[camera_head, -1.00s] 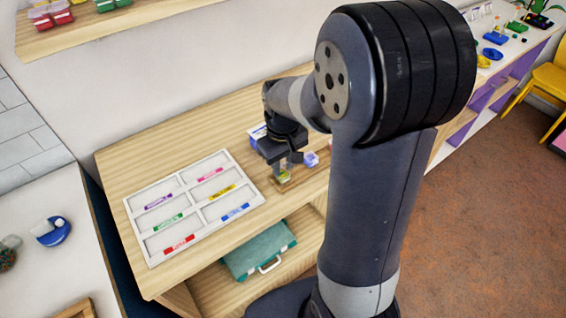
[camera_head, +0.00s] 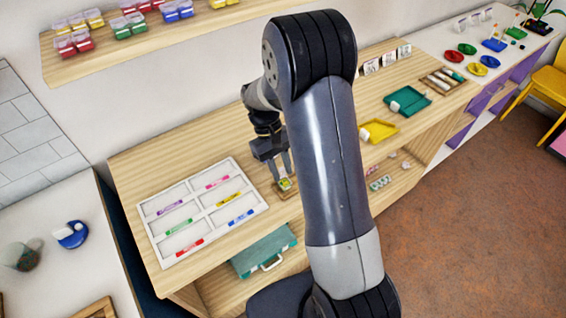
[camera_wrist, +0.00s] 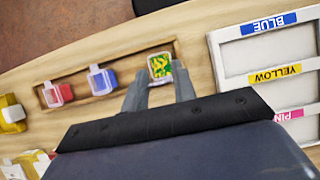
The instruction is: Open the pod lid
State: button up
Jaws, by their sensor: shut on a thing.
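A small clear pod with green and yellow contents (camera_wrist: 160,68) sits at the right end of a shallow wooden tray (camera_wrist: 130,72) in the wrist view. It also shows below my gripper in the head view (camera_head: 286,185). Whether the fingers press the lid or the body is too small to tell. A red pod (camera_wrist: 58,94) and a blue pod (camera_wrist: 102,80) stand in the same tray, with clear lids. In the head view, my arm hides them.
A white sorting tray (camera_head: 198,207) with labelled compartments lies beside the pod tray. A yellow tray (camera_head: 380,131) and a teal tray (camera_head: 418,104) lie to the right. A teal case (camera_head: 265,250) is on the shelf below. Bare tabletop lies behind the sorting tray.

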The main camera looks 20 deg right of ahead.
jog(key=shift+w+a+g+h+p, duration=0.1)
jog(key=shift+w+g+h+p, duration=0.1)
jog(key=shift+g+p, duration=0.25)
jog(key=shift+w+a+g+h+p, duration=0.1)
jog(key=shift+w+g+h+p, duration=0.1)
jog(key=shift+g, duration=0.45)
jog(key=shift+f, duration=0.1)
jog(key=o, duration=1)
jog(key=shift+w, duration=0.1)
jog(key=b+v, duration=0.2)
jog(key=v, duration=0.8)
jog(key=shift+w+r, duration=0.25)
jog(key=shift+r, duration=0.05)
